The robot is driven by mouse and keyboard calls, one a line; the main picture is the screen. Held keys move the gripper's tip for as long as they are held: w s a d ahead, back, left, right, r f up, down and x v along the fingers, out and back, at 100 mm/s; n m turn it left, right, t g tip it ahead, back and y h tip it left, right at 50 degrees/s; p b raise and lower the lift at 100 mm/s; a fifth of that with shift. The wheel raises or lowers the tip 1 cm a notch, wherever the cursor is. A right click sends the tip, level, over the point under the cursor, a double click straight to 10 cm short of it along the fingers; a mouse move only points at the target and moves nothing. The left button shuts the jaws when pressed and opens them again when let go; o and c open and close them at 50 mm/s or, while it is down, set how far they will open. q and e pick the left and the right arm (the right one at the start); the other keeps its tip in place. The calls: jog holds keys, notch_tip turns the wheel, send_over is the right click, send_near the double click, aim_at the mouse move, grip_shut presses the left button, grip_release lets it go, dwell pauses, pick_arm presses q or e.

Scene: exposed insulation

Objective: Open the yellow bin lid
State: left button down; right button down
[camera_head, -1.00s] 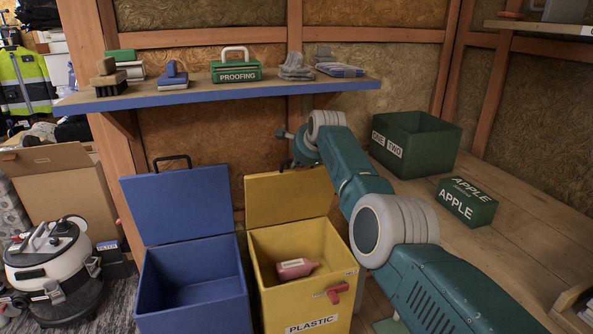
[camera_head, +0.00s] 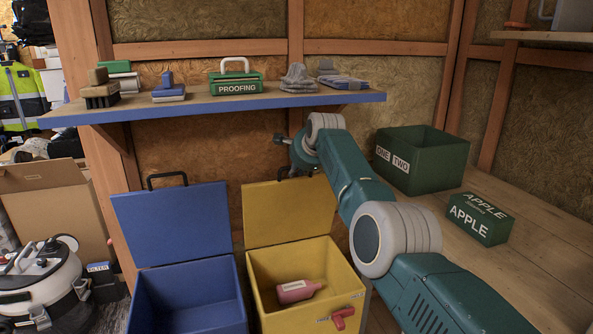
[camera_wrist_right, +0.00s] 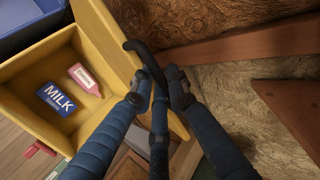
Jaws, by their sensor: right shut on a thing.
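The yellow bin (camera_head: 352,290) stands below the shelf with its mouth uncovered. Its yellow lid (camera_head: 280,212) stands raised at the back, leaning against the rear. In the right wrist view the lid (camera_wrist_right: 108,38) runs beside the open bin, and its black handle (camera_wrist_right: 133,47) passes between my fingers. My right gripper (camera_wrist_right: 160,78) is shut on this handle. In the head view its fingers are mostly hidden behind my arm. A pink bottle (camera_head: 297,290) lies inside the bin; the wrist view also shows a blue milk carton (camera_wrist_right: 62,99) there. My left gripper is out of view.
A blue bin (camera_head: 195,300) with its lid raised (camera_head: 172,225) stands left of the yellow one. A blue-edged shelf (camera_head: 215,105) with brushes and a green box hangs above. A wooden bench at right holds a green crate (camera_head: 425,175) and an apple box (camera_head: 478,218).

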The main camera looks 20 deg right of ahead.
jog(key=shift+r, duration=0.2)
jog(key=c, duration=1.7)
grip_release()
jog(key=shift+c, duration=0.2)
jog(key=shift+f, duration=0.1)
jog(key=shift+s, duration=0.15)
jog(key=v, duration=1.2)
jog(key=shift+f, duration=0.1)
